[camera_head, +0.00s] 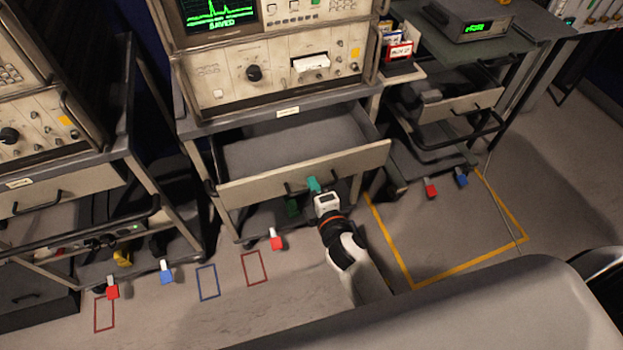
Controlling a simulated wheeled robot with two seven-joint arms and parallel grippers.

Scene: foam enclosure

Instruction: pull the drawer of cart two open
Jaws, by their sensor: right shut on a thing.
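The middle cart's drawer (240,190) is pulled well out from under the cart's top shelf (240,121). Its empty grey inside shows from above. My right gripper (313,185), with teal fingertips, is at the middle of the drawer's front panel, shut on the dark drawer handle (296,188). The fingers hide part of the handle. My white right arm comes up from the lower right. The small label on the cart is too small to read. My left gripper is out of view.
An instrument with a green screen (219,12) stands on the middle cart. Another cart (65,190) is at the left, and one with a meter (470,18) at the right. Red and blue pedals lie near the wheels. A yellow floor outline (461,268) encloses clear floor at the right.

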